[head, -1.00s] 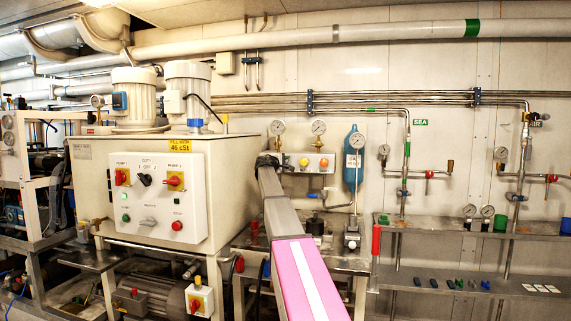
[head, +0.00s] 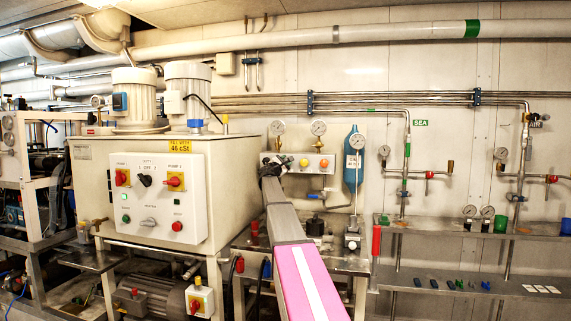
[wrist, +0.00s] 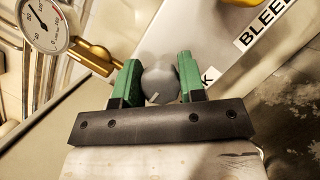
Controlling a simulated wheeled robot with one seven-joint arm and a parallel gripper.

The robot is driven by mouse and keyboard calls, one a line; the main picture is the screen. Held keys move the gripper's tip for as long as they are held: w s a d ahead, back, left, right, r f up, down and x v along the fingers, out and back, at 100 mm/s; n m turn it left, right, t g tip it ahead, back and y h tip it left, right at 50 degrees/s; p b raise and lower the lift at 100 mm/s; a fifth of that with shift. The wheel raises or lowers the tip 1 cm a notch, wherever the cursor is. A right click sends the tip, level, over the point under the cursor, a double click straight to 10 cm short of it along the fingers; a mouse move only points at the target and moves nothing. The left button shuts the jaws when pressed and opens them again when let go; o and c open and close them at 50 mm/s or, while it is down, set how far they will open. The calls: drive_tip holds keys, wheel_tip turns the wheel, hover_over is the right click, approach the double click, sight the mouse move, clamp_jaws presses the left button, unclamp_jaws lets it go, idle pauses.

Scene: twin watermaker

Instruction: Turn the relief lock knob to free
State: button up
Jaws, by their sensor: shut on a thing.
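The relief lock knob, a round grey knob (wrist: 161,84) with a small white mark on its lower edge, is between the two green fingers of my gripper (wrist: 159,76) in the wrist view. The fingers are shut on it from left and right. A label ending in "K" shows beside the right finger, the rest hidden. In the head view my arm reaches to the left end of the small grey valve panel (head: 318,162). My black wrist hides the grey knob there.
A "BLEED" label (wrist: 266,25) and part of a yellow knob lie to the right in the wrist view. A pressure gauge (wrist: 43,24) with a brass fitting is at left. A blue cylinder (head: 351,170) stands right of the panel.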

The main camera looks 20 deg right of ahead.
drive_tip(key=shift+n, duration=0.4)
drive_tip(key=o, duration=0.9)
drive_tip(key=shift+o, duration=0.2)
drive_tip(key=shift+s+a, duration=0.1)
drive_tip(key=shift+a, duration=0.05)
drive_tip(key=v, duration=1)
drive_tip(key=shift+s+f, duration=0.2)
drive_tip(key=shift+s, duration=0.05)
drive_tip(key=shift+a, duration=0.15)
